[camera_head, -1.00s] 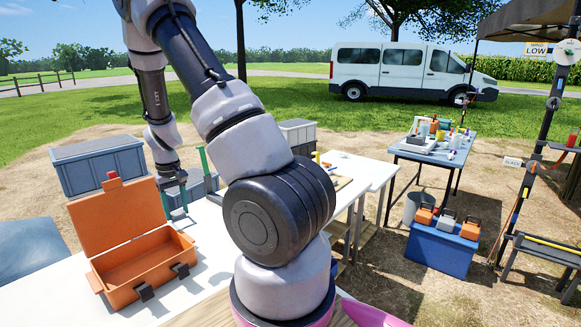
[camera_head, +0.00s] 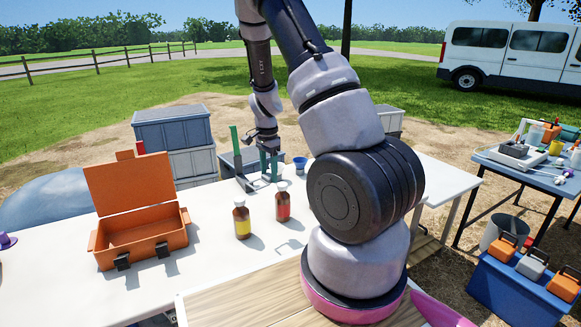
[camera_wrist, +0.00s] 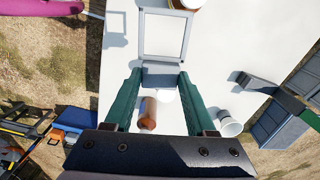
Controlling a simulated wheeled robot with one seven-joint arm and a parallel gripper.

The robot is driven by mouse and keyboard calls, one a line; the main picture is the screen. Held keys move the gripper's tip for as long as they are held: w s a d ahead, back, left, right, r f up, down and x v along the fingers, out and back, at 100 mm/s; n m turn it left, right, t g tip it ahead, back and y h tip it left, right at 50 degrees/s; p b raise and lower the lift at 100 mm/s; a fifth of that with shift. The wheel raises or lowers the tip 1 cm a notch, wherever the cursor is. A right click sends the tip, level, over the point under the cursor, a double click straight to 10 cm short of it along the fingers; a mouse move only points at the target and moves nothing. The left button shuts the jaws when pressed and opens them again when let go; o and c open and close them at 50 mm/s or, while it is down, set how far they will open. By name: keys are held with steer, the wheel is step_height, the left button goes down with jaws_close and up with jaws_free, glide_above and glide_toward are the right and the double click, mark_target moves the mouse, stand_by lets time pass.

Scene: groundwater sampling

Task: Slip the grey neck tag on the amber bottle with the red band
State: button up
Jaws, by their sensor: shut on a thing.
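The amber bottle with the red band (camera_head: 283,207) stands upright on the white table, with a pale cap. Another amber bottle with a yellow band (camera_head: 242,222) stands to its left. My gripper (camera_head: 268,168), with green fingers, is behind the red-banded bottle, pointing down. In the wrist view my gripper (camera_wrist: 160,75) is shut on the end block of the grey neck tag (camera_wrist: 161,75). The tag's open square frame extends beyond the fingertips and is empty. Part of a bottle (camera_wrist: 186,4) shows at the top edge, past the frame; I cannot tell which bottle.
An open orange case (camera_head: 137,243) stands left on the table. A green post (camera_head: 235,140) and a blue cup (camera_head: 300,163) are near my gripper. A brownish cylinder (camera_wrist: 148,112) shows between my fingers, below the tag. The table (camera_head: 205,250) is clear between case and bottles.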

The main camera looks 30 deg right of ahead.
steer(key=s+d+m, duration=0.1)
steer(key=d+m, duration=0.5)
steer(key=m, duration=1.4)
steer(key=shift+d+r, duration=0.35)
steer(key=shift+r, duration=0.1)
glide_toward(283, 204)
steer(key=shift+s+d+r, duration=0.3)
steer(key=shift+s+d, duration=0.05)
steer(key=shift+s, duration=0.15)
steer(key=shift+s+d+r, duration=0.25)
steer(key=shift+s+d, duration=0.05)
steer(key=shift+s, duration=0.15)
steer(key=shift+f, duration=0.15)
steer(key=shift+f, duration=1.6)
steer(key=shift+f, duration=0.15)
